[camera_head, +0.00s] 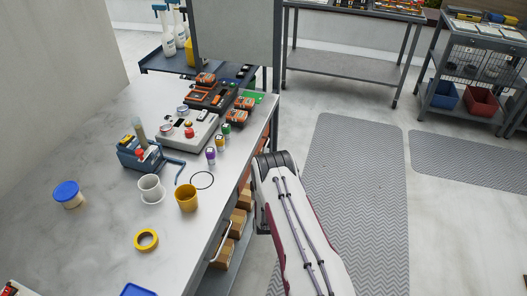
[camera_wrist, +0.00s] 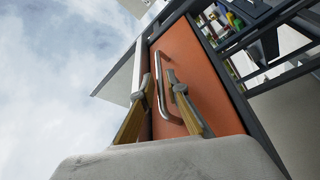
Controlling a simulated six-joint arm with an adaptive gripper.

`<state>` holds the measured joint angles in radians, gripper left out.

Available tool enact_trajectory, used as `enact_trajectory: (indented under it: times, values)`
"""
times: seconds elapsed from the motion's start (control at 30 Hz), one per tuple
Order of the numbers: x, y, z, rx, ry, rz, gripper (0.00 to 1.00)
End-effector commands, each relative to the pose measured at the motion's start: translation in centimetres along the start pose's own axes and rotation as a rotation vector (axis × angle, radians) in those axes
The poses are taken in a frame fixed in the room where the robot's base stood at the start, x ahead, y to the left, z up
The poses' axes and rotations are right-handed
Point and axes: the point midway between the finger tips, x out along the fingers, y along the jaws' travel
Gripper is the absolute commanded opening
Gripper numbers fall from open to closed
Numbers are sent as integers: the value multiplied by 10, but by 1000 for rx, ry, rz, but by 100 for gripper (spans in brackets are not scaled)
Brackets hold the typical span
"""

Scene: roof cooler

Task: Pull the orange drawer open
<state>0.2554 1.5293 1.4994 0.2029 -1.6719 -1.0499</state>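The orange drawer (camera_wrist: 195,65) fills the middle of the wrist view, its front seen at a steep angle. Its silver bar handle (camera_wrist: 163,110) stands on the front. My gripper (camera_wrist: 160,80) is open, with one finger on each side of the handle. A gap shows between the fingers; contact with the handle cannot be told. The drawer looks closed. In the head view only a sliver of orange shows beside my arm, under the bench edge, and my gripper is hidden there.
The bench top (camera_head: 105,235) holds a white cup (camera_head: 151,189), a yellow cup (camera_head: 186,198), a tape roll (camera_head: 146,240) and a control box (camera_head: 187,130). Cardboard boxes (camera_head: 236,222) sit below its edge. Open floor with a grey mat (camera_head: 355,190) lies to the right.

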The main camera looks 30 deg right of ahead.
Motion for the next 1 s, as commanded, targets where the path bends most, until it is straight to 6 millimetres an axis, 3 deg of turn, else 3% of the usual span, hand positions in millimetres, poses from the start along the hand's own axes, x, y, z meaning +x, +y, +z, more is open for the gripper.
enact_trajectory:
  times: [0.3, 0.7, 0.8, 1.0]
  values:
    - [23, 0, 0, 1, 1, 0, 14]
    - [26, 0, 0, 1, 0, -1, 14]
    - [26, 0, 0, 1, 0, -1, 0]
    - [26, 0, 0, 1, 0, -1, 0]
